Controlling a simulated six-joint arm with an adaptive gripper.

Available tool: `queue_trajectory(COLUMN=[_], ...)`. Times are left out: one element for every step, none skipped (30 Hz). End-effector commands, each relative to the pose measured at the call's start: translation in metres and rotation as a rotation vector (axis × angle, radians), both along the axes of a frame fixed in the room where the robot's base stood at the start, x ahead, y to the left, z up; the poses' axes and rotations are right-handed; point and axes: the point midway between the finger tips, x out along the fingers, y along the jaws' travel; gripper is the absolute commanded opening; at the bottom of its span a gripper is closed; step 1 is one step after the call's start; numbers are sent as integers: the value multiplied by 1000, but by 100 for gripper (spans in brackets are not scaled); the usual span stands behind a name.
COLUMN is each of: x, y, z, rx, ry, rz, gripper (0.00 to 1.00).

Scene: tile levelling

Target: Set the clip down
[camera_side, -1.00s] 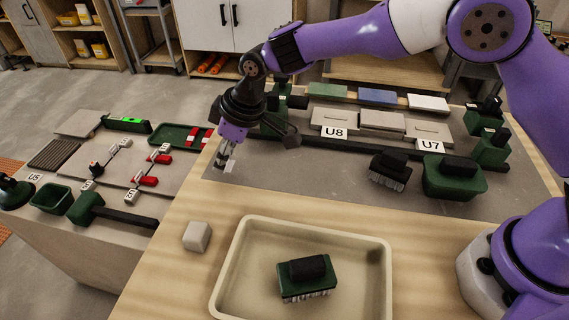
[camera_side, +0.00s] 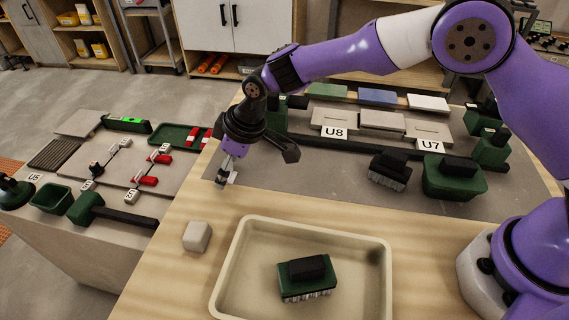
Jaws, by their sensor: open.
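A beige tray (camera_side: 232,262) holds a green brush (camera_side: 307,277). A pale block (camera_side: 197,236) lies left of it. A dark brush (camera_side: 390,170) and a green tub (camera_side: 452,185) stand at the right. Bare wood lies in front of my gripper.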

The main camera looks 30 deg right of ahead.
Motion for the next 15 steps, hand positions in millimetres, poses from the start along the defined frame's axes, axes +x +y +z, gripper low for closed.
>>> queue_trajectory(x=[0, 0, -1, -1, -2, -4, -6, -8, -10, -12, -14, -17, -19, -21, -23], y=[0, 0, -1, -2, -3, -5, -6, -8, -11, -13, -15, -18, -19, -21, -23], z=[2, 4, 7, 11, 15, 22, 28, 34, 44, 50, 57, 65, 72, 78, 85], rx=[1, 1, 1, 2, 2, 1, 3, 2, 3, 2, 3, 2, 3, 3, 2], ry=[-1, -1, -3, -3, -3, -3, -4, -5, -6, -5, -5, -5, -6, -5, -4], rz=[0, 0, 0, 0, 0, 0, 0, -1, -1, -2, -2, -2, -2, -2, -1], gripper=[74, 74, 74, 74, 74, 74, 74, 74, 74, 74, 74, 74, 74, 74, 74])
